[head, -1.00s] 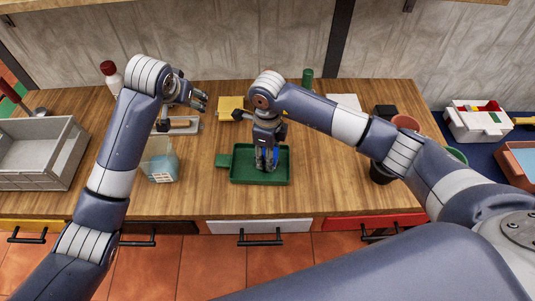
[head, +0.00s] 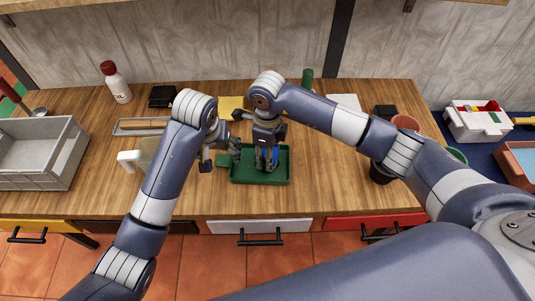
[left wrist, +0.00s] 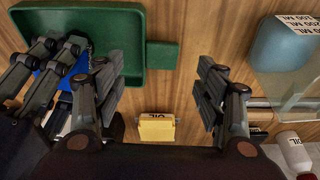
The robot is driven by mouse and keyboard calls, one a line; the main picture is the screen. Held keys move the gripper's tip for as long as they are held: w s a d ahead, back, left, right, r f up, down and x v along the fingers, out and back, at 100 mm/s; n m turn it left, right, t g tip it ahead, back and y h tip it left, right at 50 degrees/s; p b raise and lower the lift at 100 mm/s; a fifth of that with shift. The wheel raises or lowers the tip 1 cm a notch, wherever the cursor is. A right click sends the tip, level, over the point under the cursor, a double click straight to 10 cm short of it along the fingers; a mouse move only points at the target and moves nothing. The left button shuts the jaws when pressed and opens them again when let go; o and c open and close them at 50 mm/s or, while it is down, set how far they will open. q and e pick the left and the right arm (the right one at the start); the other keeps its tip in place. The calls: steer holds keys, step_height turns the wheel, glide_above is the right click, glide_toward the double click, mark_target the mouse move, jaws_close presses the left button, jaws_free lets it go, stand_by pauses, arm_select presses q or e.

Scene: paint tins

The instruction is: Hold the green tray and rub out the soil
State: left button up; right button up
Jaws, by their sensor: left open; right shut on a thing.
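The green tray (head: 287,181) lies on the wooden counter, with a flat tab (head: 222,160) on its left side. My right gripper (head: 266,163) reaches down into the tray, shut on a blue thing (head: 274,157), which also shows in the left wrist view (left wrist: 60,66). The fingers hide much of it. My left gripper (head: 220,155) is open at the tab. In the left wrist view the tab (left wrist: 163,55) lies between the lines of its two spread fingers (left wrist: 158,88), with clear gaps on both sides. I cannot make out the soil clearly; the right gripper covers part of the tray floor.
A jug (left wrist: 285,48) with blue contents stands left of the tray, partly behind my left arm in the head view. A yellow block (head: 231,103) lies behind the tray. A grey crate (head: 62,158) stands far left. Dark and terracotta pots (head: 405,122) stand right. Counter in front is clear.

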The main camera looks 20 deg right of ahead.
mark_target(224, 160)
arm_select(q)
steer(key=shift+x, duration=3.15)
steer(key=c, duration=1.5)
steer(key=o, duration=1.5)
steer(key=shift+r, duration=0.1)
